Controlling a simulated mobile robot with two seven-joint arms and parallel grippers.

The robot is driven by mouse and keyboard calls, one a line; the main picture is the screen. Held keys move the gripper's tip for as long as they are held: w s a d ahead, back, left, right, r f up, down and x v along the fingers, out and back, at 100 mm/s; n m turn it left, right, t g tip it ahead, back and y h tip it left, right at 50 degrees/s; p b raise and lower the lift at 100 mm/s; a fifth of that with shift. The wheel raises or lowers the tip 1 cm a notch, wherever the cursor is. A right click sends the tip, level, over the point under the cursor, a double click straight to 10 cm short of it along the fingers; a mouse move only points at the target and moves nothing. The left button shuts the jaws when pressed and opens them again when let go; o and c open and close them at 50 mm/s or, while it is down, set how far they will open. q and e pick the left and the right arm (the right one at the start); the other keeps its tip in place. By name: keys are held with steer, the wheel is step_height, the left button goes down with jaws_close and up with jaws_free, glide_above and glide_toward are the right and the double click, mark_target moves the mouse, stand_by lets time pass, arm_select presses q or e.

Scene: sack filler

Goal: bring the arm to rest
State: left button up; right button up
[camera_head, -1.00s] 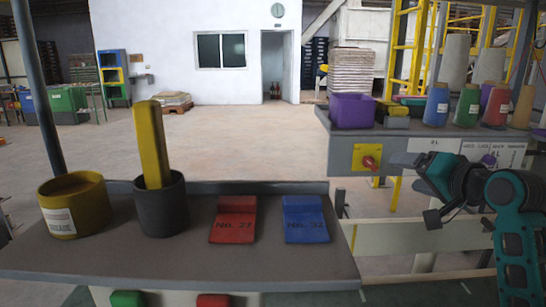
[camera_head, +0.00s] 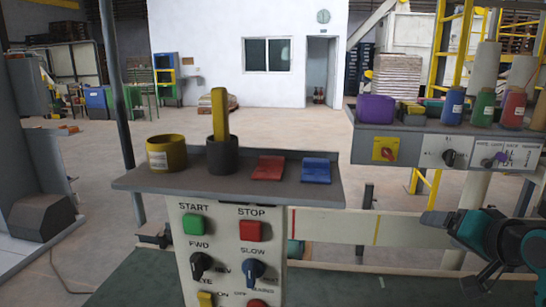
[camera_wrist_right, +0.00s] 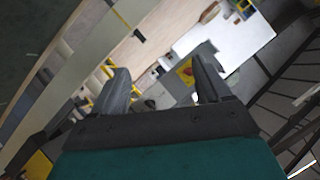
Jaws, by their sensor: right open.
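My right gripper (camera_head: 436,219) is at the right side of the head view, in front of the lower right of the white rail and below the right-hand shelf. It points left and holds nothing. In the right wrist view its two dark fingers (camera_wrist_right: 160,88) stand apart with empty space between them. The scene beyond the fingers is tilted. My left gripper is not in view.
A control stand with a grey shelf (camera_head: 140,183) carries a yellow pot (camera_head: 166,155), a dark cup (camera_head: 222,156) with a yellow bar, a red block (camera_head: 268,168) and a blue block (camera_head: 316,171). A purple bin (camera_head: 376,109) and several spools stand at right. A white rail (camera_head: 345,228) crosses mid-view.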

steer(key=s+a+f+n+g, duration=0.3)
steer(key=s+a+f, duration=0.3)
steer(key=s+f, duration=0.3)
steer(key=s+a+f+n+g, duration=0.35)
steer(key=s+a+f, duration=0.3)
steer(key=f, duration=0.35)
steer(key=s+a+f+n+g, duration=0.2)
steer(key=s+a+f+g, duration=0.15)
steer(key=s, duration=0.65)
steer(key=w+a+f+t+y, duration=0.1)
steer(key=w+a+f+t, duration=0.2)
steer(key=w+f+t, duration=0.4)
step_height(320, 180, down, 2)
steer(key=shift+w+n+t, duration=0.2)
steer(key=shift+n+t, duration=0.25)
steer(key=shift+t, duration=0.05)
